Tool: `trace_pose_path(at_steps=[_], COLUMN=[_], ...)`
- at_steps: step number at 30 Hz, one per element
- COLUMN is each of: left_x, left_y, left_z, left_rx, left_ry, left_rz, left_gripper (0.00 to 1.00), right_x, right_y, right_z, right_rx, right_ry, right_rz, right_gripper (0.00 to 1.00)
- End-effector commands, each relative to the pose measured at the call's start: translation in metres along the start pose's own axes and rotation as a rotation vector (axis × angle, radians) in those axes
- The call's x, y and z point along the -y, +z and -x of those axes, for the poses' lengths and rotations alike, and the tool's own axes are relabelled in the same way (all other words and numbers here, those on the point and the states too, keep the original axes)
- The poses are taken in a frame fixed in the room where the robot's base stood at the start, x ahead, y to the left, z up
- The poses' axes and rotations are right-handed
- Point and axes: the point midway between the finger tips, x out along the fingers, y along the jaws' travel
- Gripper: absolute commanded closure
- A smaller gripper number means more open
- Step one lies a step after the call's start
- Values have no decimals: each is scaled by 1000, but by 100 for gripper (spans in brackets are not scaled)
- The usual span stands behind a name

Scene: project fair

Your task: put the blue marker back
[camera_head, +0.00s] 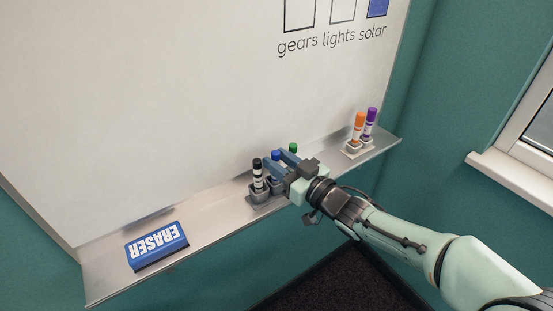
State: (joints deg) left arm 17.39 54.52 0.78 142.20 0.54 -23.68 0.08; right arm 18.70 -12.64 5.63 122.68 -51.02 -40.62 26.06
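The blue marker (276,155) stands upright in the grey holder (260,196) on the whiteboard's tray, between the black marker (257,168) and the green marker (293,147). Its cap is about level in line with theirs. My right gripper (274,158) reaches in from the right, with one finger on each side of the blue marker. Whether the fingers press on it or stand slightly apart I cannot tell. The gripper hides part of the holder and the lower parts of the blue and green markers. My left gripper is not in view.
A blue eraser (157,246) lies at the tray's left end. An orange marker (359,122) and a purple marker (370,117) stand in another holder (352,151) at the right. The tray (215,219) is clear between the eraser and the grey holder. The whiteboard (150,110) rises behind.

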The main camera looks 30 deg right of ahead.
Motion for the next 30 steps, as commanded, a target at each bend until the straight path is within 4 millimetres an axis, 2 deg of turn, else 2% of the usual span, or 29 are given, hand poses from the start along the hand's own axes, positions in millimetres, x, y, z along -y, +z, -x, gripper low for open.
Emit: trace_pose_path(at_steps=[9,15,21,30], left_x=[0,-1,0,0], left_y=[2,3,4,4], left_z=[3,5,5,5], left_rx=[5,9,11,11], left_ry=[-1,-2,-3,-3], left_rz=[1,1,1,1], left_gripper=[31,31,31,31], right_x=[0,0,1,0], right_y=[-1,-1,0,1], right_z=[69,99,109,109], right_rx=[-3,-2,-1,-1], right_ry=[2,0,-1,-1], right_rz=[0,-1,-2,-2], right_gripper=[65,65,65,65])
